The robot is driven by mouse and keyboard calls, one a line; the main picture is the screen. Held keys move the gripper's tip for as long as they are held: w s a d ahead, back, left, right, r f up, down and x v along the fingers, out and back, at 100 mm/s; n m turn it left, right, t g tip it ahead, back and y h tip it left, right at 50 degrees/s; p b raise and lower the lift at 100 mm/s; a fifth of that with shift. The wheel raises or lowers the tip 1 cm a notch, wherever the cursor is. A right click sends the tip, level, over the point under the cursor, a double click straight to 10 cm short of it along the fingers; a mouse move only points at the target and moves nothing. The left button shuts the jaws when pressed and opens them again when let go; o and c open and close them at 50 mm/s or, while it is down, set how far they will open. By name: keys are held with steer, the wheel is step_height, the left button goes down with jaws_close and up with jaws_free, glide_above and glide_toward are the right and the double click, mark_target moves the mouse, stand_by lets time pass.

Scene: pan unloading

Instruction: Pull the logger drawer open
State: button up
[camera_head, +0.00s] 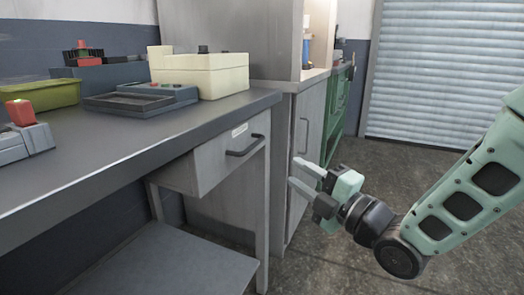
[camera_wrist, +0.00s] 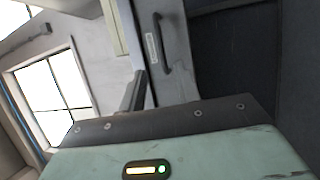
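The drawer (camera_head: 215,165) is a grey box under the worktop, with a small white label and a dark bar handle (camera_head: 246,147) on its front. Its front sits close under the worktop edge; I cannot tell exactly whether it is fully shut. My gripper (camera_head: 293,172) is to the right of the handle and a little lower in the head view, apart from it.
The worktop (camera_head: 190,125) carries a cream box (camera_head: 215,77), a dark tray (camera_head: 128,103), a green bin (camera_head: 42,94) and a grey device with a red top. A tall cabinet (camera_head: 306,135) with its own handle stands right of the drawer. Open floor lies in front.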

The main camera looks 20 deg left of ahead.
steer(key=b+x, duration=0.1)
steer(key=x, duration=1.2)
steer(key=shift+c, duration=0.2)
steer(key=shift+d+f, duration=0.1)
jaws_close()
